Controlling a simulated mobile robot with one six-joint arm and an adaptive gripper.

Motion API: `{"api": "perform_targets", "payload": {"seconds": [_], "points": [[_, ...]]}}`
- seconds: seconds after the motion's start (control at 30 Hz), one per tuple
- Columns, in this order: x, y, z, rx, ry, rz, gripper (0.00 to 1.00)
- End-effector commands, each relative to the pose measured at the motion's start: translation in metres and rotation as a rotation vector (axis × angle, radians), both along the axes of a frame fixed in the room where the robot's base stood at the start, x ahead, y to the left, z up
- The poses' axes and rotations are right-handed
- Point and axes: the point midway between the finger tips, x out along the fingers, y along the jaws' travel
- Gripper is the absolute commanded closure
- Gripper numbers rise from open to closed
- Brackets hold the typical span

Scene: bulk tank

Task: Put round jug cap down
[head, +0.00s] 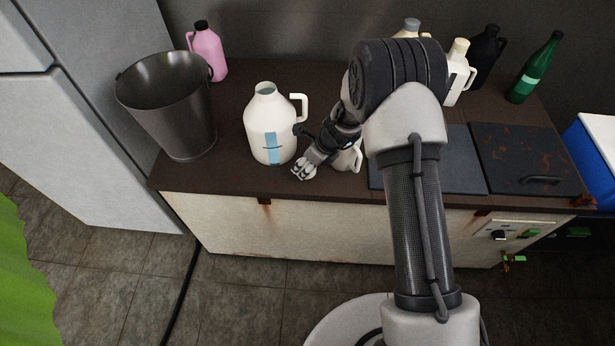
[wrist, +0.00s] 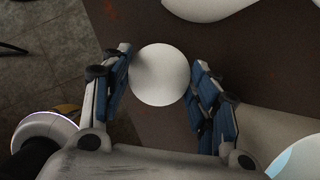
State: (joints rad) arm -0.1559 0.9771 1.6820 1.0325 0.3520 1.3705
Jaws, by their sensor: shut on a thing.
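The round jug cap (wrist: 160,76) is a smooth white disc between the two blue-padded fingers of my gripper (wrist: 161,62) in the wrist view. My gripper is shut on it, above the brown counter top. In the head view my gripper (head: 304,171) is low near the front edge of the counter, just right of the white jug; the cap is hard to make out there. The white jug (head: 262,128) stands upright with a blue label, a handle on its right and an open, uncapped mouth.
A metal bucket (head: 190,125) stands left of the jug, with a pink bottle (head: 207,55) behind it. Another white container (head: 351,160) is partly hidden behind my wrist. A dark hob cover (head: 525,150) and a green bottle (head: 537,70) are at right. The counter's front edge is close.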

Motion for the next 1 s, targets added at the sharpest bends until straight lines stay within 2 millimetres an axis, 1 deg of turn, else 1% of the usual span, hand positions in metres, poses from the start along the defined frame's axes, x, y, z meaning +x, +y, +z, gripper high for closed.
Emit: {"api": "perform_targets", "payload": {"seconds": [0.03,0.17,0.43,0.7,0.83,0.87,1.0], "points": [[0.001,0.0,-0.006,0.0,-0.001,0.0,0.55],[0.001,0.0,-0.012,0.0,-0.002,-0.001,0.55],[0.0,0.0,-0.05,0.0,0.0,-0.001,0.55],[0.001,0.0,-0.05,0.0,-0.002,0.001,0.55],[0.001,0.0,-0.054,0.0,-0.002,0.001,0.55],[0.001,0.0,-0.053,0.0,-0.002,0.001,0.43],[0.001,0.0,-0.052,0.0,-0.002,0.001,0.34]]}}
